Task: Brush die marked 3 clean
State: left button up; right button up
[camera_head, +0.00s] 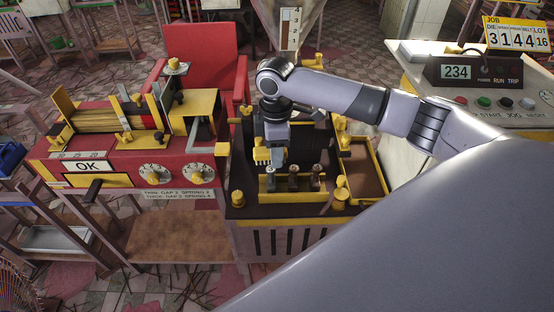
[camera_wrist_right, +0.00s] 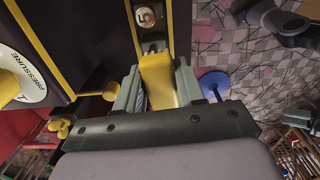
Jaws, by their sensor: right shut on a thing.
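My right gripper (camera_head: 278,158) points down over the dark machine top, above the left end of the yellow die rack (camera_head: 297,196). In the right wrist view the gripper (camera_wrist_right: 157,88) is shut on a yellow tool (camera_wrist_right: 158,72), which looks like the brush handle; its bristles are not clear. Three dies stand in a row at the rack: a left one (camera_head: 270,183) just below the gripper, a middle one (camera_head: 293,181) and a right one (camera_head: 316,178). A round pale numbered face (camera_wrist_right: 149,16) shows just beyond the tool; I cannot read its digit surely. Contact is unclear. My left gripper is out of view.
A red machine (camera_head: 130,165) with an OK sign and two dials stands to the left. A yellow-rimmed tray (camera_head: 366,190) lies right of the rack. A control desk (camera_head: 480,88) with buttons and a job board (camera_head: 516,35) is at the right. Yellow knobs (camera_head: 340,197) stick up nearby.

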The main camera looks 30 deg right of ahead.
jog(key=shift+r, duration=1.75)
